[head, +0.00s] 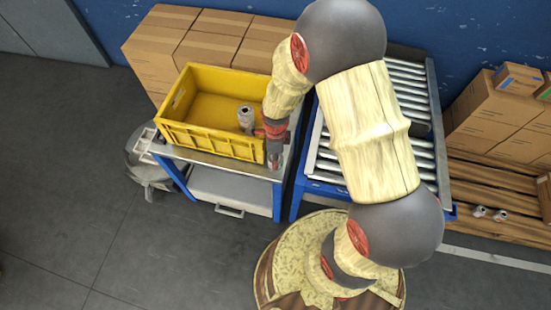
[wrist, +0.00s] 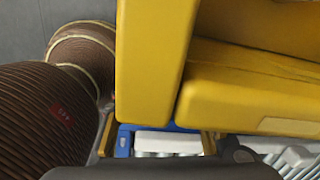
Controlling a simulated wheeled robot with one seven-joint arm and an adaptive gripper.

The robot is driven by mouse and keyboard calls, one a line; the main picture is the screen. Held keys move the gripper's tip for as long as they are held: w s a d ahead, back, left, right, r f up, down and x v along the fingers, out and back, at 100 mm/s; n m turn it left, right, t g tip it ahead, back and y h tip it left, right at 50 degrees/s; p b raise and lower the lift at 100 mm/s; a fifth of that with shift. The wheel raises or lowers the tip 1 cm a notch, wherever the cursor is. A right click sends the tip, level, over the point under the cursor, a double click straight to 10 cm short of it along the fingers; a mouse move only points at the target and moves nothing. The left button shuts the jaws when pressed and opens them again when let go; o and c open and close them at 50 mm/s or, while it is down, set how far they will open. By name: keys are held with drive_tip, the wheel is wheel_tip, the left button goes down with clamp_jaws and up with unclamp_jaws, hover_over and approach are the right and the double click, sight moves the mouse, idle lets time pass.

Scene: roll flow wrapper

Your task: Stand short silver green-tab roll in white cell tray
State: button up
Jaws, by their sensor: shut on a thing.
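My gripper (head: 276,160) points down at the front right corner of the yellow crate, low over the cart top. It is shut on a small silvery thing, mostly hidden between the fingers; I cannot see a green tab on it.
The crate stands on a blue-framed cart (head: 230,188). A roller conveyor (head: 410,100) is to the right, partly behind my arm. Cardboard boxes (head: 200,40) are stacked behind. Small silver rolls (head: 488,212) lie on a wooden pallet at far right. The floor at front left is clear.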

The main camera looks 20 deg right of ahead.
drive_tip(key=shift+r, duration=0.1)
drive_tip(key=shift+r, duration=0.25)
wheel_tip(320, 180, up, 3)
drive_tip(key=shift+s+r+p, duration=0.15)
drive_tip(key=shift+r+p, duration=0.05)
drive_tip(key=shift+p, duration=1.05)
drive_tip(key=s+d+r+p, duration=0.2)
drive_tip(key=s+r, duration=0.2)
drive_tip(key=s, duration=0.2)
drive_tip(key=s+d+r+p, duration=0.2)
drive_tip(key=s+r+p, duration=0.1)
drive_tip(key=s+r, duration=0.2)
drive_tip(key=shift+s+d, duration=0.25)
drive_tip(key=shift+s, duration=0.75)
